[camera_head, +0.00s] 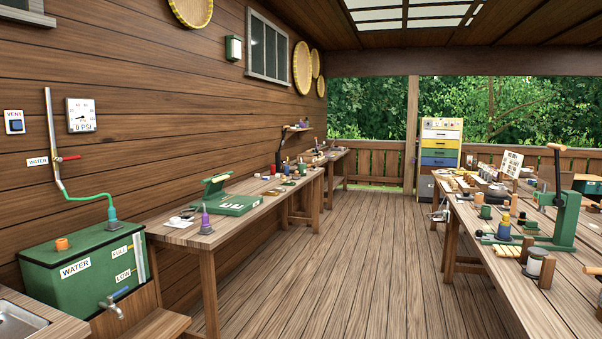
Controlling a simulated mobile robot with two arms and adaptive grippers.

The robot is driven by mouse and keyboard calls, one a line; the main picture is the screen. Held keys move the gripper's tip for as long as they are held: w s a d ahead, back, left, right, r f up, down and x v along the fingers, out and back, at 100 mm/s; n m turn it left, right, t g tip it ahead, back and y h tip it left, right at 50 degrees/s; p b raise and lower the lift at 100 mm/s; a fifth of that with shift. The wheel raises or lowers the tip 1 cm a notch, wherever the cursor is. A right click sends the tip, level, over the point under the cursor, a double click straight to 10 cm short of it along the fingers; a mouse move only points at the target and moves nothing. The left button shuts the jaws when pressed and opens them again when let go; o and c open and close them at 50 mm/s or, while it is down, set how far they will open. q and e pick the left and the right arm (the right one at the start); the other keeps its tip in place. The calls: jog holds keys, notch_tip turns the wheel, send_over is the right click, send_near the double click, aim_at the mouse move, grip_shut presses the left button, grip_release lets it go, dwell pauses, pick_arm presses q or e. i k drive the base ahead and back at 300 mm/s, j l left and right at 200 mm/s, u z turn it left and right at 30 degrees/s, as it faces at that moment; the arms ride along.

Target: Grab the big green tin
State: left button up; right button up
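I cannot pick out a big green tin for certain in the head view. A dark green box-like thing (588,184) is at the far right edge, partly cut off. Neither of my grippers is in view.
The green water tank (85,262) stands at the left wall. The left bench (255,205) holds a green device (226,204). The right table (480,270) is crowded and holds a green lever press (562,215). The plank floor (350,260) between them is clear. A coloured drawer cabinet (440,145) stands at the back.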

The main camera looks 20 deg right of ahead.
aim_at(302, 168)
jog(key=i+l+z, duration=0.2)
jog(key=i, duration=0.15)
jog(key=i+l+z, duration=0.2)
jog(key=i, duration=0.15)
jog(key=i+l+z, duration=0.25)
jog(key=i, duration=0.75)
jog(key=i+z, duration=0.3)
jog(key=i, duration=3.5)
jog(key=i+l+u, duration=0.15)
jog(key=i, duration=1.1)
jog(key=l+u, duration=0.05)
